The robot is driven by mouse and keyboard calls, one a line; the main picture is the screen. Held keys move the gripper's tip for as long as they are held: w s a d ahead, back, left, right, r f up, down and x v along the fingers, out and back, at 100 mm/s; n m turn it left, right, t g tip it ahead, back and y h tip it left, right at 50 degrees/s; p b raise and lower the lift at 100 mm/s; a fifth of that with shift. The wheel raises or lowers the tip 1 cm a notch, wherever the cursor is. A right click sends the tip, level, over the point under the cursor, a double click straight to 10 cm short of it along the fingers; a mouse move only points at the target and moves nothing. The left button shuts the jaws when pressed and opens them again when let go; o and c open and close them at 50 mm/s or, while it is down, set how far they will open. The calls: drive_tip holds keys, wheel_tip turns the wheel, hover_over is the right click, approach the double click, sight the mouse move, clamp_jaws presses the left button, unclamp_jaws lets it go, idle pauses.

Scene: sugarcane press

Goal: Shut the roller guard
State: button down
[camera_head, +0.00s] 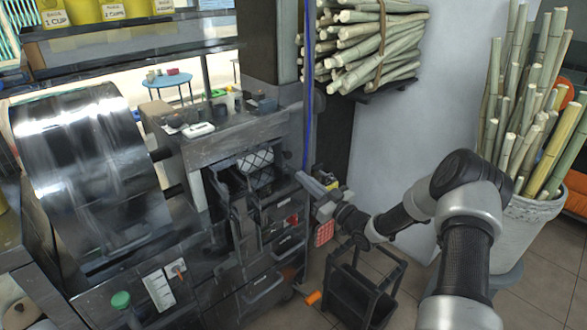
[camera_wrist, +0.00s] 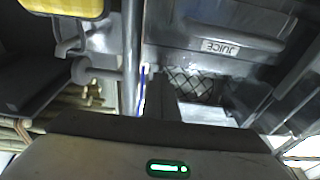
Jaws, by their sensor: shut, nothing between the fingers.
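The press (camera_head: 225,150) has a dark opening in its front. A diamond-patterned part (camera_head: 256,165) shows at the top of this opening; it looks like the roller guard's mesh, but I cannot tell how far it stands open. The same pattern (camera_wrist: 196,84) shows in the wrist view, past my gripper, beside a panel labelled JUICE (camera_wrist: 221,47) that appears upside down. My gripper (camera_head: 308,183) is shut and empty, just right of the opening. I cannot tell whether it touches the press.
A large shiny drum (camera_head: 90,170) fills the left. A bundle of cane (camera_head: 365,45) sits on a shelf above my gripper. A black crate-like stand (camera_head: 358,292) is on the floor below. A white bin (camera_head: 525,235) of cane stands at the right.

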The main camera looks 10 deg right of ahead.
drive_tip(key=p+v, duration=0.1)
drive_tip(key=v, duration=1.1)
drive_tip(key=w+r+g+h+p, duration=0.2)
drive_tip(key=w+r+g+h, duration=0.2)
drive_tip(key=r+h, duration=0.45)
drive_tip(key=s+d+r+m+g+h+p, duration=0.1)
drive_tip(key=s+r+h, duration=0.1)
drive_tip(key=s+r, duration=0.35)
drive_tip(key=s+r+m+g+h, duration=0.1)
drive_tip(key=s+r+m+h, duration=0.1)
drive_tip(key=r, duration=0.6)
drive_tip(key=s+a+r+m+g, duration=0.1)
drive_tip(key=s+r, duration=0.1)
drive_tip(key=s, duration=0.5)
drive_tip(key=s+a+r+m+g, duration=0.1)
drive_tip(key=s+r, duration=0.2)
drive_tip(key=s, duration=0.3)
drive_tip(key=s+a+f+m+g+y+b, duration=0.1)
drive_tip(key=s+a+f+g, duration=0.15)
drive_tip(key=s, duration=0.65)
drive_tip(key=s+a+f+m+g+b, duration=0.1)
drive_tip(key=s+a+b, duration=0.15)
drive_tip(key=s, duration=0.65)
wheel_tip(320, 180, up, 25)
drive_tip(key=w+p, duration=0.1)
drive_tip(key=p, duration=2.4)
drive_tip(key=shift+a+f, duration=0.25)
drive_tip(key=shift+t, duration=0.25)
